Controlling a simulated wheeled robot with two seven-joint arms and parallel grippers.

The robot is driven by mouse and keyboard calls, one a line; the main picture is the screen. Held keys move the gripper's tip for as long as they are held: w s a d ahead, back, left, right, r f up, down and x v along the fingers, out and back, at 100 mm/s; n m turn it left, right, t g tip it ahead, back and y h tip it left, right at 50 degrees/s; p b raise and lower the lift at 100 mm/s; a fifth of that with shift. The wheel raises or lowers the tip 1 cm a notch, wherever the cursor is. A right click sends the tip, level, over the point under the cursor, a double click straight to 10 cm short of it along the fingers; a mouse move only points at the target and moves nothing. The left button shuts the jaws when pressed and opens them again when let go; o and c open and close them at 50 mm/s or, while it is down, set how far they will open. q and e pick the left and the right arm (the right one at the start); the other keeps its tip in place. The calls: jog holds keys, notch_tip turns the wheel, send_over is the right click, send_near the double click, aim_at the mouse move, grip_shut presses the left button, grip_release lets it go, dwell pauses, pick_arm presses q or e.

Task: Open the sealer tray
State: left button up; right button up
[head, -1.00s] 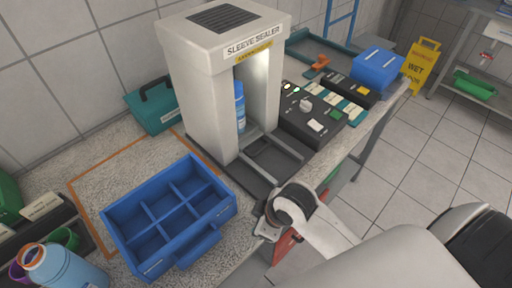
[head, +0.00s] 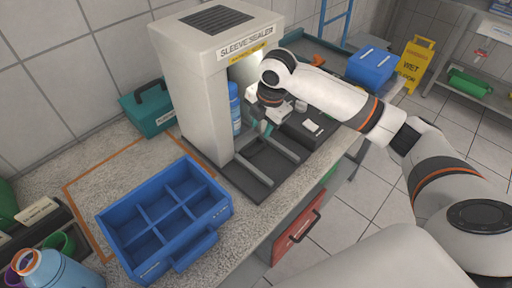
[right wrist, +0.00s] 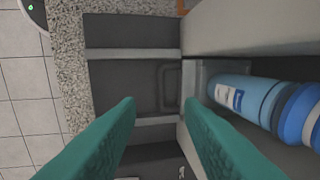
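The white sleeve sealer (head: 200,85) stands on the counter with its front opening lit. A blue bottle (head: 235,108) stands inside the opening; it also shows in the right wrist view (right wrist: 235,97). The pale sealer tray (right wrist: 201,75) lies under the bottle, with a dark loop handle (right wrist: 168,88) at its front. Two grey rails (head: 262,163) run out in front of the opening. My right gripper (head: 265,128) is at the opening, partly hidden by its wrist. In the right wrist view its teal fingers (right wrist: 160,108) are apart and empty, with the handle beyond their tips. My left gripper is not in view.
A blue divided crate (head: 205,238) sits on the counter at front left. A dark control panel (head: 310,125) lies right of the sealer, partly behind my arm. A teal case (head: 150,108) stands behind left. A red drawer front (head: 297,238) is below the counter edge.

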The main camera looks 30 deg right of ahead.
aim_at(255, 152)
jog(key=f, duration=0.4)
jog(key=w+f, duration=0.1)
jog(key=f, duration=0.2)
jog(key=w+f+p, duration=0.1)
jog(key=f, duration=0.3)
jog(key=shift+w+a+f, duration=0.1)
jog(key=shift+a+f, duration=0.25)
jog(key=shift+c, duration=0.5)
grip_shut()
